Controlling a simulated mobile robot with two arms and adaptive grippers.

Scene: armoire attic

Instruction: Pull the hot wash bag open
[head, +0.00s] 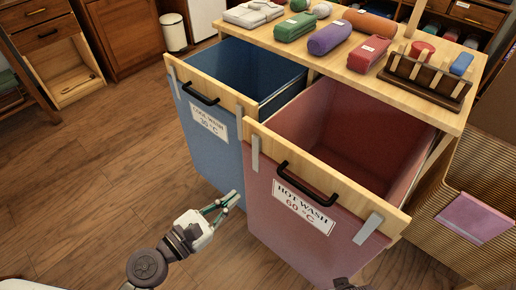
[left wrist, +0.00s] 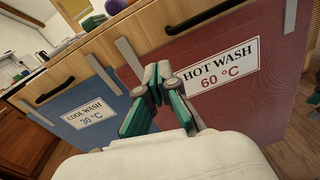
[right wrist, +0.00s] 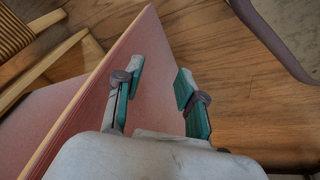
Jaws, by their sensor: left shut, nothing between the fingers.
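The hot wash bag (head: 285,225) is red with a wooden top rail, a black handle (head: 305,184) and a "HOT WASH 60 °C" label. It stands forward of the shelf, and its inside (head: 350,135) shows from above. It also shows in the left wrist view (left wrist: 240,105). My left gripper (head: 232,199) is shut and empty, in front of the bags near their meeting edges and below the handle. My right gripper (right wrist: 155,85) is open beside a reddish panel (right wrist: 75,120), likely this bag; I cannot tell whether it touches. In the head view it is mostly cut off.
The blue cool wash bag (head: 203,135) stands left of the hot wash bag, its inside also showing. Wood floor (head: 90,180) is clear at left.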

